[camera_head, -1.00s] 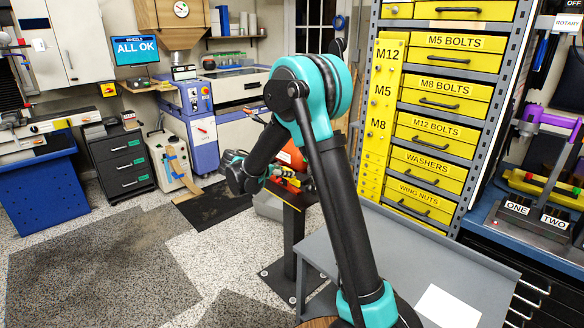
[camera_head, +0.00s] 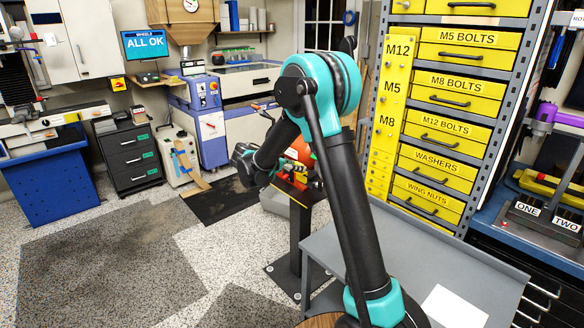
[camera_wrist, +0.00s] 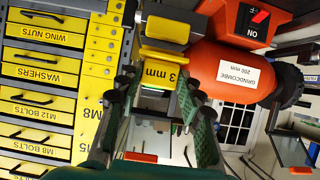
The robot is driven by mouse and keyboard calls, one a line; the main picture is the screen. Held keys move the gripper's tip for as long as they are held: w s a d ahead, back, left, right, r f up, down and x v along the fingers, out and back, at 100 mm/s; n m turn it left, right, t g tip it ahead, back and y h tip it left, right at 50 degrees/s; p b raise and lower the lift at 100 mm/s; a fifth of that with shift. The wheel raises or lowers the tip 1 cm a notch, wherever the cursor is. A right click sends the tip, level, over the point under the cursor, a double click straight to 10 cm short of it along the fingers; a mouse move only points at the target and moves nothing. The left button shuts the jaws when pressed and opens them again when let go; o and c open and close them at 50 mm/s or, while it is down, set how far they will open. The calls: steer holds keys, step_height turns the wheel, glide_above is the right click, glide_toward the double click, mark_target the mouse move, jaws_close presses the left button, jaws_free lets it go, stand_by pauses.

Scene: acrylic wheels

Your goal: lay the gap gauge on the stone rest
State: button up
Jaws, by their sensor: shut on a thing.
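My gripper (camera_wrist: 160,88) is shut on the gap gauge (camera_wrist: 158,74), a yellow block marked "3 mm", in the wrist view. Its green-padded fingers stand on either side of the gauge. Just beyond it is a second yellow block (camera_wrist: 166,28) beside the orange bench grinder (camera_wrist: 237,71), which is labelled "GRINDCOMBE 200 mm". I cannot tell for sure which part is the stone rest; the gauge and fingers hide some of that area. In the head view the grinder (camera_head: 298,150) sits on a dark pedestal, partly behind my arm.
A tall rack of yellow drawers (camera_head: 440,120) stands right of my arm, and a grey tabletop (camera_head: 400,250) lies in front of it. The pedestal (camera_head: 296,230) is bolted to the floor. Open floor (camera_head: 130,250) lies to the left.

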steer(key=shift+r+x, duration=0.25)
steer(key=shift+x, duration=1.15)
steer(key=shift+w+d, duration=0.55)
steer(key=shift+d, duration=0.2)
steer(key=shift+w+d, duration=0.55)
steer(key=shift+d, duration=0.25)
steer(key=shift+f, duration=0.5)
steer(key=shift+f, duration=0.2)
steer(key=o, duration=1.2)
steer(key=shift+o, duration=0.2)
